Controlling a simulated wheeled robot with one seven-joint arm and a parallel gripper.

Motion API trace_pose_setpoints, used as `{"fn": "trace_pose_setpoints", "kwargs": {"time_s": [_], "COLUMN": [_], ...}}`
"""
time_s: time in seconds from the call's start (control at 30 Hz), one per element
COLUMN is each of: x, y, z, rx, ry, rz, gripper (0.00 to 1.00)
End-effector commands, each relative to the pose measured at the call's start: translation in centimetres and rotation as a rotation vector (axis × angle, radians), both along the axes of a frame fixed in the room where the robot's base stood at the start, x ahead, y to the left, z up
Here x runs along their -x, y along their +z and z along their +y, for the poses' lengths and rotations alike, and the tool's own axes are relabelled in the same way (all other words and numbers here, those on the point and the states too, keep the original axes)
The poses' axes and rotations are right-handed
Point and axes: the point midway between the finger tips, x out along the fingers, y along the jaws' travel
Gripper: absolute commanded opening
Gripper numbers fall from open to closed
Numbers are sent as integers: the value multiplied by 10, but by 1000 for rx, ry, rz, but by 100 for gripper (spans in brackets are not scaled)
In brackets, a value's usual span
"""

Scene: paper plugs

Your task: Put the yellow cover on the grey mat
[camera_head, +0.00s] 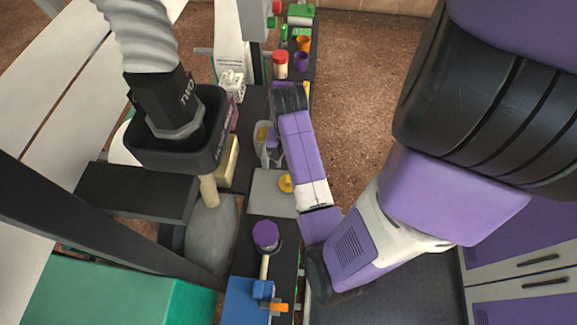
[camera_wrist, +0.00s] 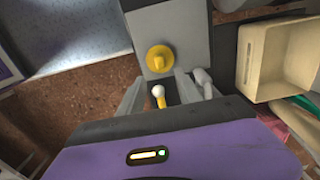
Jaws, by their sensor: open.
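The yellow cover (camera_head: 286,183) is a round disc with a raised knob. In the head view it appears over the right part of the flat grey mat (camera_head: 262,200), partly beside my arm. In the wrist view the cover (camera_wrist: 160,57) lies against the grey mat (camera_wrist: 182,25), beyond my fingertips. My gripper (camera_wrist: 158,92) is open, its two grey fingers short of the cover and not touching it. A small white ball with a yellow part (camera_wrist: 158,93) shows between the fingers; I cannot tell what it is.
A beige bin (camera_wrist: 280,58) stands to the right in the wrist view. A purple round-topped piece (camera_head: 266,232) and a blue block (camera_head: 248,300) are at the near end of the bench. A black machine head (camera_head: 175,130) hangs at left. Red and purple cups stand farther back.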

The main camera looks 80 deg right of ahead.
Motion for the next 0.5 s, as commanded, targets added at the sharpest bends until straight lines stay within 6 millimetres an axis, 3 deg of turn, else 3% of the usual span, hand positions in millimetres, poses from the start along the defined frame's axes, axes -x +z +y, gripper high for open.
{"fn": "trace_pose_setpoints", "kwargs": {"time_s": [0.1, 0.27, 0.37, 0.5], "x": [0, -8, -31, -75], "y": [15, 19, 15, 9], "z": [0, 5, 21, 63], "rx": [1, 11, 47, 139], "ry": [2, 21, 80, 214], "rz": [0, -15, -62, -175], "gripper": [41, 41, 41, 41]}}
